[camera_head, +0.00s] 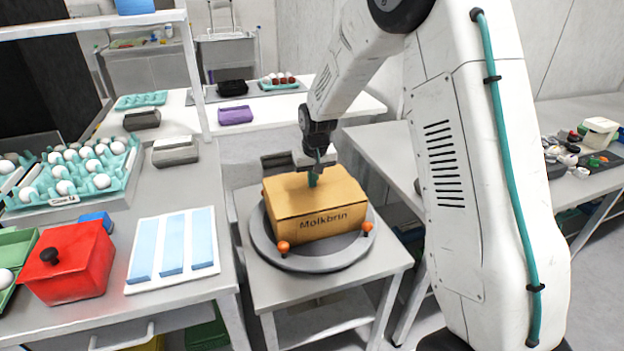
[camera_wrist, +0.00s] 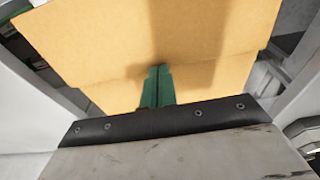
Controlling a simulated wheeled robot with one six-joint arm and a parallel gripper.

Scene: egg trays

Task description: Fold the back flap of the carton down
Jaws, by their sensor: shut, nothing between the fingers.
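The tan cardboard carton (camera_head: 318,224), marked "Molkbrin" on its front, sits on a round grey turntable (camera_head: 300,262) on a small table. Its top looks largely covered by cardboard panels. My gripper (camera_head: 312,183) points down over the back part of the carton's top, its green fingers shut with nothing between them. In the wrist view the shut fingertips (camera_wrist: 158,70) lie over a seam between a large cardboard panel (camera_wrist: 130,35) and a narrower strip (camera_wrist: 110,95). I cannot tell whether they touch the cardboard. The back edge is partly hidden by my gripper.
The left bench holds an egg tray (camera_head: 108,183), a red box (camera_head: 68,262) and a white mat with blue strips (camera_head: 172,248). Another bench (camera_head: 385,165) stands at the right, behind my arm.

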